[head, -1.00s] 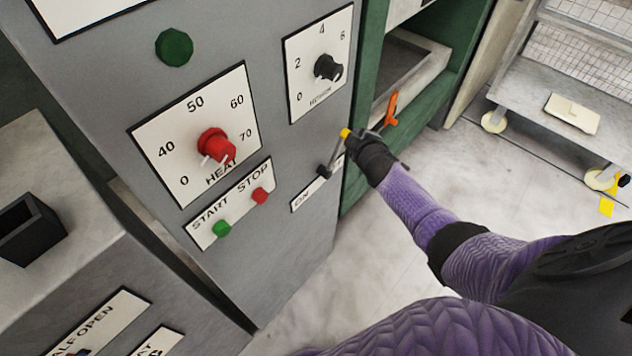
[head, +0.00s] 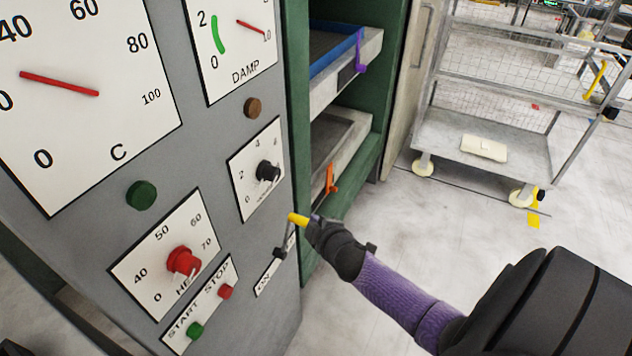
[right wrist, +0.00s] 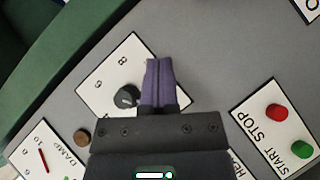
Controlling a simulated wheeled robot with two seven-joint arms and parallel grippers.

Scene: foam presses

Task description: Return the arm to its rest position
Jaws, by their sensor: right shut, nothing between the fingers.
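My right gripper (head: 301,219) is in front of the grey control panel (head: 215,160), near its right edge, with a purple-sleeved arm behind it. In the right wrist view its purple fingers (right wrist: 158,82) are together with nothing between them. They appear over the white plate of the black knob (right wrist: 127,96); whether they touch the panel cannot be told. In the head view the black knob (head: 268,171) is above and left of the gripper. The ON lever (head: 281,252) is just below and left of it.
The panel also has a red heat knob (head: 184,262), a green start button (head: 195,330) and a red stop button (head: 225,291). A green press frame (head: 350,205) with an orange handle (head: 331,179) stands beside it. A cart (head: 440,140) stands farther back. Pale floor lies open between.

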